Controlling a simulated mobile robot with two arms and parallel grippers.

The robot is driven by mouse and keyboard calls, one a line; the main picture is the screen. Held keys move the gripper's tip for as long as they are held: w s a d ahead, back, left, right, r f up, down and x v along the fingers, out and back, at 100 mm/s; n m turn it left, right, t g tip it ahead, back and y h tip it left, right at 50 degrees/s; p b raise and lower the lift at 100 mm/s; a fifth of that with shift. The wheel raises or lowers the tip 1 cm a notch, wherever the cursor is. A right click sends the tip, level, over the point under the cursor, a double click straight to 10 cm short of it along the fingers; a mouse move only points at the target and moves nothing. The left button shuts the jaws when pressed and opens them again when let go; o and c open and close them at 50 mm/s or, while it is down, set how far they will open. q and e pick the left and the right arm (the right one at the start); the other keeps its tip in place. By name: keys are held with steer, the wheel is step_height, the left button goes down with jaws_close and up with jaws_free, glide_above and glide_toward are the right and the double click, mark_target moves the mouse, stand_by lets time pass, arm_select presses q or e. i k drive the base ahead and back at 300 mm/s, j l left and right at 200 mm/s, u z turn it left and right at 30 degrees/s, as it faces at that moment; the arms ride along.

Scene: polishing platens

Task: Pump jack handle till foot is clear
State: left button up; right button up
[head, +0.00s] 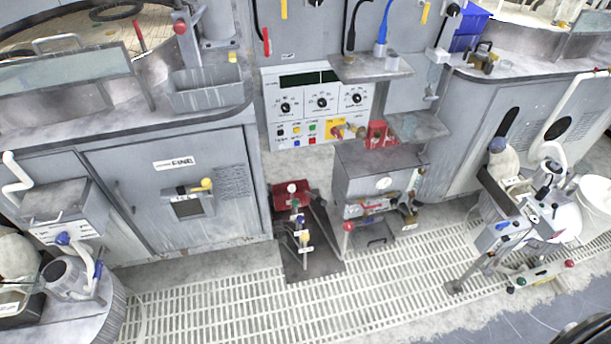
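A small red-topped unit (291,190) stands low in the middle, in front of the cabinets; it looks like the jack, but I cannot tell for sure. Several coloured knobs and levers (303,237) rise in front of it, over a dark floor plate (312,268). A red-knobbed lever (347,228) stands just right of it, by a grey metal box. Which lever is the jack handle is unclear. No foot can be made out, nor whether one touches the floor. Neither of my grippers can be made out in the head view.
A grey cabinet (128,190) with a yellow-handled latch fills the left. A control panel (318,105) with dials stands behind, and the grey metal box (372,178) is right of the red unit. Pale slatted grating (240,304) lies open in front. Cluttered equipment (520,222) stands at right.

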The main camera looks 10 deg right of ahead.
mark_target(320, 200)
steer(key=i+j+z, duration=0.35)
steer(key=i, duration=0.3)
steer(key=i+j+z, duration=0.3)
steer(key=i+j, duration=0.15)
steer(key=i, duration=0.15)
